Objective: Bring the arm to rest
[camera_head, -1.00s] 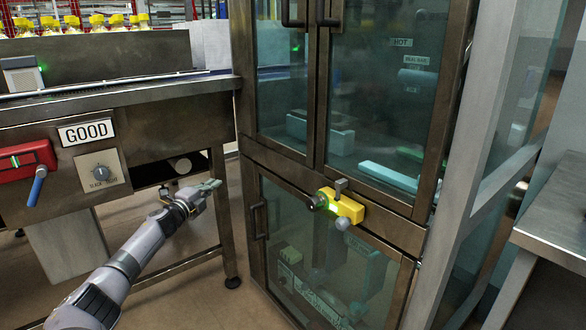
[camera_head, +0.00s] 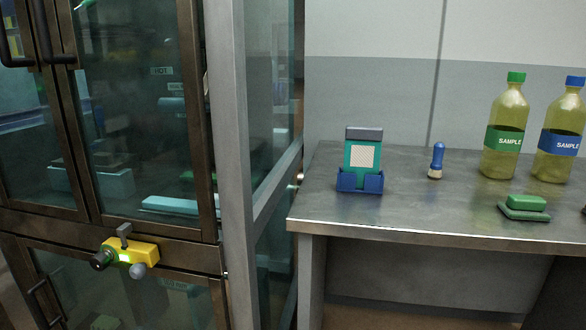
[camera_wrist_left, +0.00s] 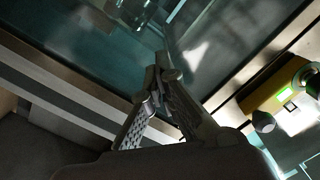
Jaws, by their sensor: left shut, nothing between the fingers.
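My left gripper (camera_wrist_left: 158,82) shows in the left wrist view with its fingertips together and nothing between them. It is in front of the dark glass and metal frame of the cabinet (camera_wrist_left: 75,85). The yellow latch block (camera_wrist_left: 270,95) with a green light is to the right of the fingers, apart from them. In the head view no arm or gripper shows. There the cabinet (camera_head: 130,120) stands at the left, its doors shut, with the yellow latch block (camera_head: 143,252) on its front.
A steel table (camera_head: 400,215) is at the right. It holds a teal and blue device (camera_head: 362,160), a blue-handled brush (camera_head: 437,160), a green block (camera_head: 527,202) and two sample bottles (camera_head: 505,130) (camera_head: 559,135). A glass panel (camera_head: 272,120) stands between cabinet and table.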

